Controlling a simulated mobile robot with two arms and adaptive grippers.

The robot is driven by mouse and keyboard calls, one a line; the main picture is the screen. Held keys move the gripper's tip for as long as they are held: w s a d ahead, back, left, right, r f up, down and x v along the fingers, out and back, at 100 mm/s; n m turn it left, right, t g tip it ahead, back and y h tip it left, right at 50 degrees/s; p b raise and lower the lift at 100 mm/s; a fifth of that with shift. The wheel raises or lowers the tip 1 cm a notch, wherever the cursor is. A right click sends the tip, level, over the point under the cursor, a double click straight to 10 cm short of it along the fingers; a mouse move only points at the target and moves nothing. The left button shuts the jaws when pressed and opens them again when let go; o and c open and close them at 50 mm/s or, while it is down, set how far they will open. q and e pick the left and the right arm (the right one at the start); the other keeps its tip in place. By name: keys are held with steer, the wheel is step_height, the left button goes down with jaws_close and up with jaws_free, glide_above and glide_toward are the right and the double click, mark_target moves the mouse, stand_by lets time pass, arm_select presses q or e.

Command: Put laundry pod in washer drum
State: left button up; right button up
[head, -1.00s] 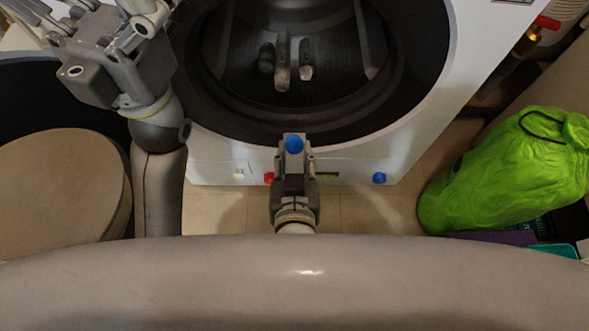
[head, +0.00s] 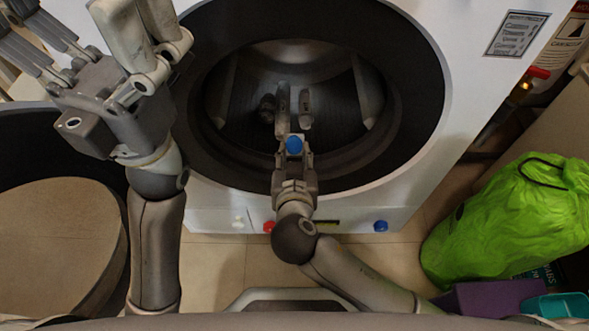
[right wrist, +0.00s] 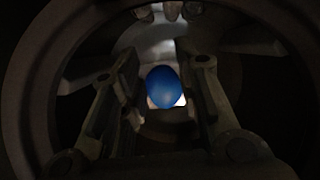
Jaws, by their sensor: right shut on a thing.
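The laundry pod is a small round blue thing (head: 294,144). My right gripper (head: 294,152) is shut on it, in front of the lower part of the round washer opening. In the right wrist view the blue pod (right wrist: 163,86) sits between the two fingers, with dark ring shapes around. The washer drum (head: 345,100) is dark inside, with its door opening clear. I cannot tell how deep the gripper is in the mouth. My left gripper (head: 88,38) is at the upper left, fingers spread and empty, beside the washer.
The white washer front (head: 455,105) surrounds the dark rim. A green bag (head: 510,225) stands at the right, above a purple box (head: 490,298). A round tan-topped container (head: 60,240) is at the left.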

steer(key=w, duration=1.5)
steer(key=shift+w+b, duration=0.25)
steer(key=shift+b, duration=0.05)
steer(key=o, duration=0.9)
steer(key=shift+s, duration=0.15)
